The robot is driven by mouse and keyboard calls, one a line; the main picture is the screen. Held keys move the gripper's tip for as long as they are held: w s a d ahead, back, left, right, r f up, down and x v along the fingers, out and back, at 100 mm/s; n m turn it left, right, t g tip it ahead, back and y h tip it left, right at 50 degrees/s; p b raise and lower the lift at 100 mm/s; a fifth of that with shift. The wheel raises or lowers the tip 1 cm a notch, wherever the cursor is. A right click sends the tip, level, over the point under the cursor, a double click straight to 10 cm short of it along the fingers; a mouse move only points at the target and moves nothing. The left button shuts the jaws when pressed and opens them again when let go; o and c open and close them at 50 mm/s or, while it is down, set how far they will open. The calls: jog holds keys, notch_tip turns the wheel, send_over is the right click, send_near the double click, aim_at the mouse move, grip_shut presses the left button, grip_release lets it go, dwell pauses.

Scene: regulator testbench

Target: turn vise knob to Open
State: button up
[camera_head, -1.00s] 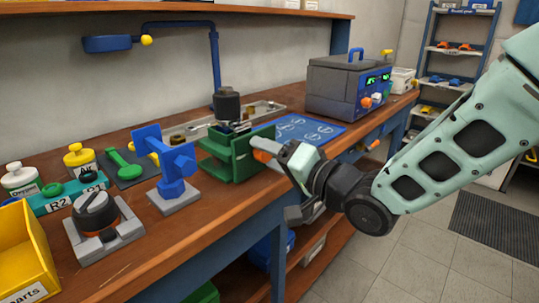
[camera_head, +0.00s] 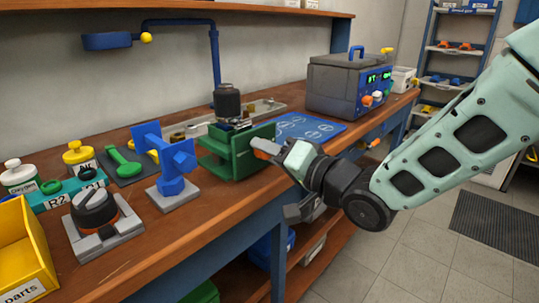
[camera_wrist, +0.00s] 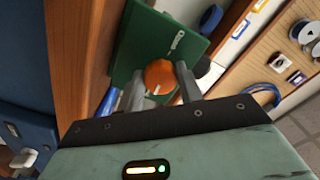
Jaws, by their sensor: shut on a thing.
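The green vise (camera_head: 237,152) stands near the front edge of the wooden bench, with a dark cylindrical part (camera_head: 227,102) above it. Its round orange knob (camera_wrist: 159,77) faces out from the bench front. In the wrist view, my gripper (camera_wrist: 161,88) has one finger on each side of the knob and is shut on it. In the head view, my gripper (camera_head: 272,149) reaches the vise's front from the right, and the knob is mostly hidden there. A small white mark (camera_wrist: 177,40) shows on the vise face beside the knob; I cannot read a label.
A blue stand (camera_head: 172,168) is left of the vise, and a grey-based black dial unit (camera_head: 97,215) is further left. A blue mat (camera_head: 303,130) and a grey control box (camera_head: 348,88) are to the right. Floor is clear right of the bench.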

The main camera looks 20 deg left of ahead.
jog(key=n+b, duration=0.3)
jog(key=n, duration=0.1)
jog(key=shift+f, duration=0.15)
jog(key=n+b, duration=0.3)
jog(key=n, duration=0.1)
jog(key=shift+n+b, duration=0.35)
jog(key=shift+n, duration=0.05)
jog(key=n+b, duration=0.4)
jog(key=shift+w+n, duration=0.1)
jog(key=shift+n, duration=0.2)
jog(key=n+b, duration=0.4)
jog(key=shift+f, duration=0.1)
jog(key=n+b, duration=0.4)
jog(key=n, duration=0.1)
jog(key=n+b, duration=0.4)
jog(key=shift+n, duration=0.3)
jog(key=n+b, duration=0.4)
jog(key=shift+r+n+b, duration=0.2)
jog(key=shift+n+b, duration=0.9)
jog(key=shift+n, duration=0.8)
